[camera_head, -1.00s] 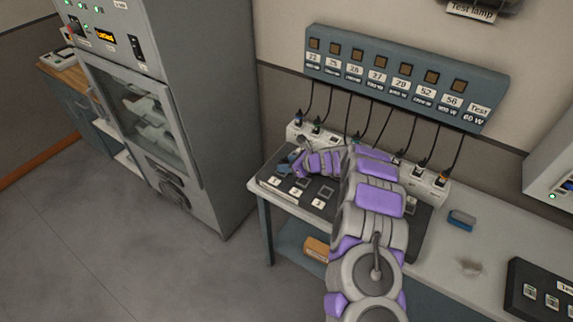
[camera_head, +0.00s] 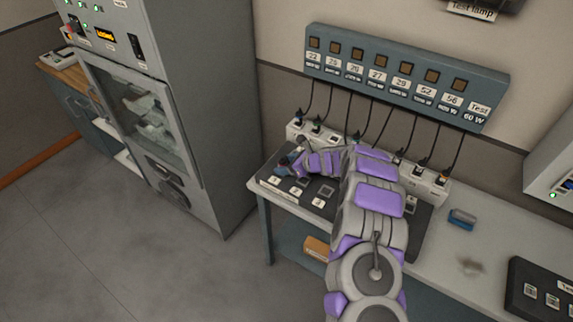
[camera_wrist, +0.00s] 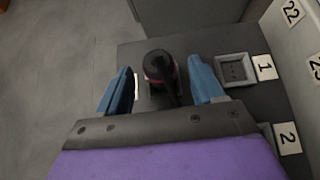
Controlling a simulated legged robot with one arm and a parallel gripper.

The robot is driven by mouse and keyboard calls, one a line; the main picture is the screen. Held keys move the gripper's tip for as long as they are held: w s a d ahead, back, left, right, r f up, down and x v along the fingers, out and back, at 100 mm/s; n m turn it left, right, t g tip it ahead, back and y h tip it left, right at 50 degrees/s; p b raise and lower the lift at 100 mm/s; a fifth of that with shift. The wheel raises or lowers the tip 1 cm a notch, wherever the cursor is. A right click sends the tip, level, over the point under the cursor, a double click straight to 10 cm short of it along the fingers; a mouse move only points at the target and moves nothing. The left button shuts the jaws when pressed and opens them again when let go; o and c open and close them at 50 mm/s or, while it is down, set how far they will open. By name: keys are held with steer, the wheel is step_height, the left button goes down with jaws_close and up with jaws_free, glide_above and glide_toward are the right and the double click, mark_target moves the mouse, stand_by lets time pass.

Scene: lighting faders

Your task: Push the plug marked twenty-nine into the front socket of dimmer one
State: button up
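In the wrist view a black plug (camera_wrist: 160,68) with a pinkish ring stands between the two blue fingers of my gripper (camera_wrist: 162,84). A gap shows on each side of it, so the fingers look open around it. Its cable comes back toward the camera. The plug is at a spot in front of the empty square socket beside label 1 (camera_wrist: 236,68); how deep it sits is hidden. No number can be read on it. In the head view my gripper (camera_head: 289,164) is over the front left of the dark dimmer board (camera_head: 268,181).
A grey-blue rack (camera_head: 390,85) with number labels hangs on the wall, with several cables running down to a white socket strip (camera_head: 428,183). A blue block (camera_head: 462,219) lies on the bench at right. A grey cabinet (camera_head: 215,120) stands at left.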

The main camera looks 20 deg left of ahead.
steer(key=p+v, duration=0.3)
steer(key=v, duration=1.4)
steer(key=s+r+n+g+h+b, duration=0.1)
steer(key=s+r+n+g, duration=0.1)
steer(key=s+r+n, duration=0.55)
steer(key=s+r+n+g, duration=0.2)
steer(key=s+r+n, duration=0.3)
steer(key=s+r, duration=0.5)
steer(key=s+d+n+h, duration=0.3)
steer(key=s+d, duration=0.3)
steer(key=s, duration=0.4)
steer(key=s+d+n+h, duration=0.3)
steer(key=s+d, duration=0.4)
steer(key=s, duration=0.3)
steer(key=s+d+n+g+h, duration=0.1)
steer(key=s+d+n+h, duration=0.2)
steer(key=s+d, duration=0.4)
steer(key=s, duration=0.4)
steer(key=shift+f+b, duration=0.35)
steer(key=shift+f, duration=0.05)
steer(key=shift+c, duration=0.3)
